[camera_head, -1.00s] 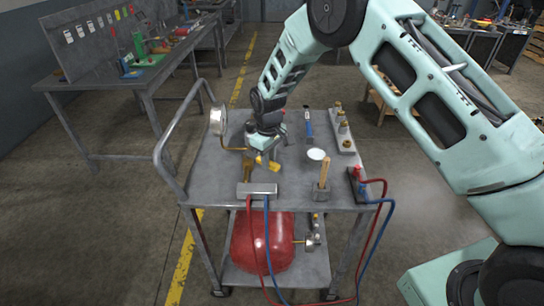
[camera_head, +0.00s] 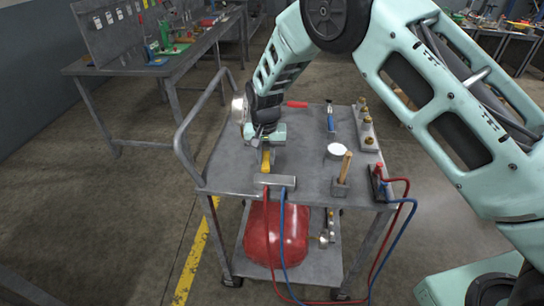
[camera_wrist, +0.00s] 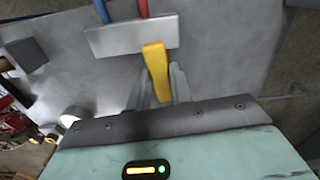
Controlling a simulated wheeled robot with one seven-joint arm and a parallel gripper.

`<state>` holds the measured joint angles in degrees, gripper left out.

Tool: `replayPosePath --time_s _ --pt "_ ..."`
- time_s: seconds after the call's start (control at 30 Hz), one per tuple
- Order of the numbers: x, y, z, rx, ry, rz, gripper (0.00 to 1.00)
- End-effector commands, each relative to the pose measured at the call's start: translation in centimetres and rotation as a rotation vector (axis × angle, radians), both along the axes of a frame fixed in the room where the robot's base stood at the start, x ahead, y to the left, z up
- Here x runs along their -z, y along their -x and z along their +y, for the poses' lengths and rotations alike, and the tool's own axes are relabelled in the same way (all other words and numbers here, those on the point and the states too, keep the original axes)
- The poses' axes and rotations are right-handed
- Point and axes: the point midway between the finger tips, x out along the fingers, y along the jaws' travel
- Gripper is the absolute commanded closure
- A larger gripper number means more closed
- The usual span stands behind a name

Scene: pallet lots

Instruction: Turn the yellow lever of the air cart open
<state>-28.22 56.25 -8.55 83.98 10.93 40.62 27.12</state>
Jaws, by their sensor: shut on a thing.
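The air cart (camera_head: 225,175) is a grey two-shelf trolley with a red tank (camera_head: 275,235) on its lower shelf. The yellow lever (camera_head: 266,160) stands at the cart top, just behind the grey manifold block (camera_head: 275,182). My gripper (camera_head: 265,146) reaches down over it. In the wrist view the lever (camera_wrist: 157,68) runs between the two fingers of my gripper (camera_wrist: 158,88), which are shut on it. The lever's free end lies over the edge of the manifold block (camera_wrist: 130,36). The lever's base is hidden by my gripper.
A gauge (camera_head: 238,108) is partly hidden behind my arm. A wooden-handled tool in a holder (camera_head: 342,180), a white round dish (camera_head: 338,150), a blue-handled tool (camera_head: 331,118) and brass fittings (camera_head: 366,130) stand to the right. Red and blue hoses (camera_head: 405,215) hang off the front right.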

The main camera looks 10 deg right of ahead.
Motion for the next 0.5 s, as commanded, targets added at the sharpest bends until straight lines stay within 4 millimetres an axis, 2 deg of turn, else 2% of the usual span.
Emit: replayPosePath --time_s 0.5 --pt "-0.08 -0.34 1.06 0.121 -0.002 -0.001 1.0"
